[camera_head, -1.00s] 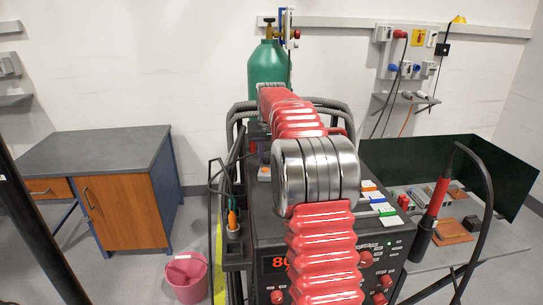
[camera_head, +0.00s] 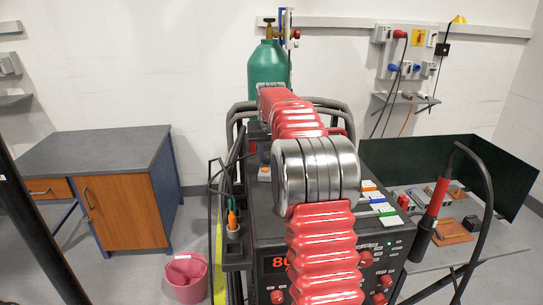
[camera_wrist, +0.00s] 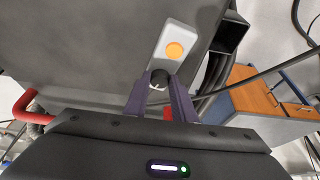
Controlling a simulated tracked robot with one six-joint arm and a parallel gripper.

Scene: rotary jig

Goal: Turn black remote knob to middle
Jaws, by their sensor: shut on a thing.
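A pale mark shows on the knob's near face. The fingers of my gripper (camera_wrist: 160,84) stand on either side of the knob and are shut on it. The knob's sides are partly hidden by the fingertips. In the head view a small grey piece with an orange spot (camera_head: 264,171) shows left of my red and silver arm. The knob and my gripper cannot be made out there.
A black welding machine (camera_head: 265,225) with red knobs stands under my arm. A green gas cylinder (camera_head: 267,64) is behind. A cabinet (camera_head: 125,207) and a pink bucket (camera_head: 187,281) are at left. A table with a dark screen (camera_head: 430,160) is at right.

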